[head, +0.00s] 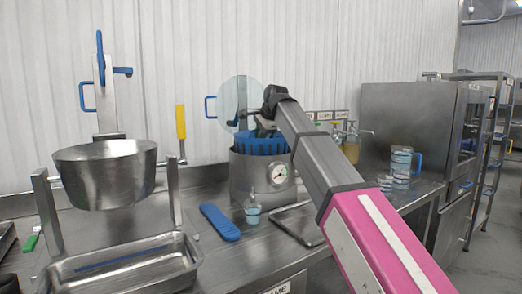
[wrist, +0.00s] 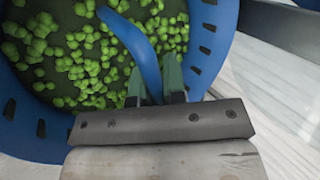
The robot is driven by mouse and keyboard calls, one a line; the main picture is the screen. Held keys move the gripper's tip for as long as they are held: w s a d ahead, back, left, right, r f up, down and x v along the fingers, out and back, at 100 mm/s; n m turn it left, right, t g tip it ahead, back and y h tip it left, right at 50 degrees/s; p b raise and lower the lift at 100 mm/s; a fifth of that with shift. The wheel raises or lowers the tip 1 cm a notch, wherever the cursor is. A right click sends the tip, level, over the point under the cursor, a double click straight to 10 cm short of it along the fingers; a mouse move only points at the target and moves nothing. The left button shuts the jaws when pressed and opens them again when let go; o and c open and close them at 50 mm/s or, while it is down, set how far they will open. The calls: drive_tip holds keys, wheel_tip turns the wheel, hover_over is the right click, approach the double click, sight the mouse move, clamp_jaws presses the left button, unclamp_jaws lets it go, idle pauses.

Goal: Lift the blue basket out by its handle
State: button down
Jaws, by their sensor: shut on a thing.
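The blue basket (head: 262,143) sits in a steel pot (head: 243,178) with a round gauge on its front; the upper part of the basket shows above the rim. In the wrist view the slotted basket wall (wrist: 212,38) rings many small green lumps (wrist: 75,60). The curved blue handle (wrist: 133,38) runs over them to my gripper (wrist: 155,75), whose two green fingers are shut on it. In the head view my gripper (head: 265,127) is right above the basket, partly hidden by my wrist. The basket's bottom is hidden.
A translucent round lid (head: 238,98) with a blue handle stands up behind the pot. A steel bowl (head: 105,178) is at left; a tray (head: 298,224) is at right.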

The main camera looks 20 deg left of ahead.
wheel_tip(320, 180, up, 8)
drive_tip(key=shift+r, duration=0.2)
idle(0.4)
